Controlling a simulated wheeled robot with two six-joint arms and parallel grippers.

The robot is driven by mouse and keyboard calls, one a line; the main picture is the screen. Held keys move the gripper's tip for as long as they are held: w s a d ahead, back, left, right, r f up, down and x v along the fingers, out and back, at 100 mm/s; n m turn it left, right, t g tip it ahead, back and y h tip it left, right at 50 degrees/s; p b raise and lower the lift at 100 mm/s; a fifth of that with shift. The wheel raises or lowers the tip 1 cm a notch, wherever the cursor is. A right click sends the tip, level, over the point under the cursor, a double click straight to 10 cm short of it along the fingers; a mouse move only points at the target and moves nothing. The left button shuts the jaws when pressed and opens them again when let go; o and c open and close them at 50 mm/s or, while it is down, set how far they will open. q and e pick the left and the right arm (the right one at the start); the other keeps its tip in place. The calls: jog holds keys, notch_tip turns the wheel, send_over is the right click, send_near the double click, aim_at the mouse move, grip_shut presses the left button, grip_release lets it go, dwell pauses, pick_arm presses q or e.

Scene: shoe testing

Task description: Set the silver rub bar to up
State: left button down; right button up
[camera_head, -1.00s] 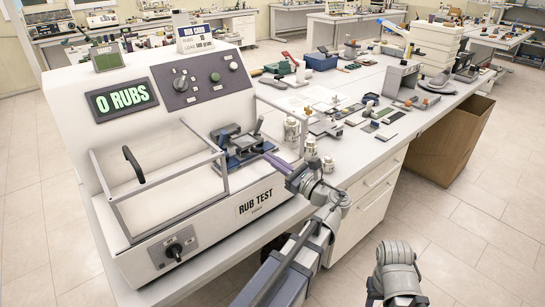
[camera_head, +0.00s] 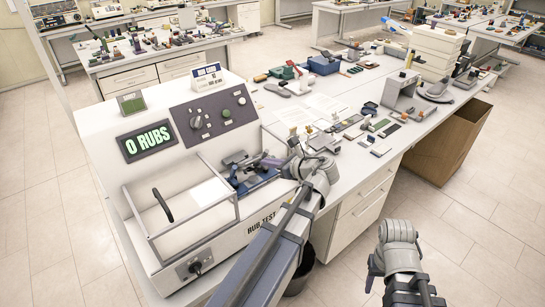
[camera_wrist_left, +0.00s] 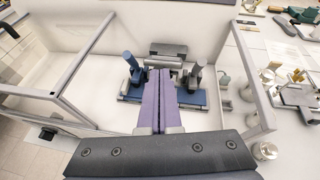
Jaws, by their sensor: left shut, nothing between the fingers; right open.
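The white rub test machine (camera_head: 105,118) stands at the near end of the bench, its display reading 0 RUBS. A blue clamp fixture (camera_head: 252,184) sits in its bay; the left wrist view shows the fixture (camera_wrist_left: 194,98) with two upright posts. A silver-grey bar (camera_wrist_left: 168,48) lies level behind it; I cannot tell for sure that this is the rub bar. My left gripper (camera_head: 268,161) is shut and empty; its purple fingers (camera_wrist_left: 163,78) are between the posts, contact unclear. My right gripper (camera_head: 372,273) is open, low at the right, mostly hidden by its wrist.
A silver rail frame (camera_head: 195,229) with a black handle (camera_head: 163,205) surrounds the machine's bay. Metal weights (camera_wrist_left: 267,150) stand right of the machine. Papers, tools and a blue box (camera_head: 323,65) cover the bench behind. A brown bin (camera_head: 447,143) stands at its right end.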

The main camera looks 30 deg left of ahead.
pick_arm(q)
jog(key=w+a+r+p, duration=0.4)
jog(key=a+r+p, duration=0.2)
jog(key=a, duration=0.3)
jog(key=shift+a+r, duration=0.25)
jog(key=shift+r, duration=0.35)
pick_arm(e)
notch_tip(320, 180, up, 8)
jog(key=shift+f, duration=0.25)
pick_arm(q)
jog(key=p+v, duration=0.3)
jog(key=v, duration=0.4)
jog(key=shift+d+r, duration=0.25)
pick_arm(e)
notch_tip(320, 180, up, 3)
jog(key=shift+r, duration=0.1)
pick_arm(q)
jog(key=shift+s+f, duration=0.1)
jog(key=shift+s, duration=0.05)
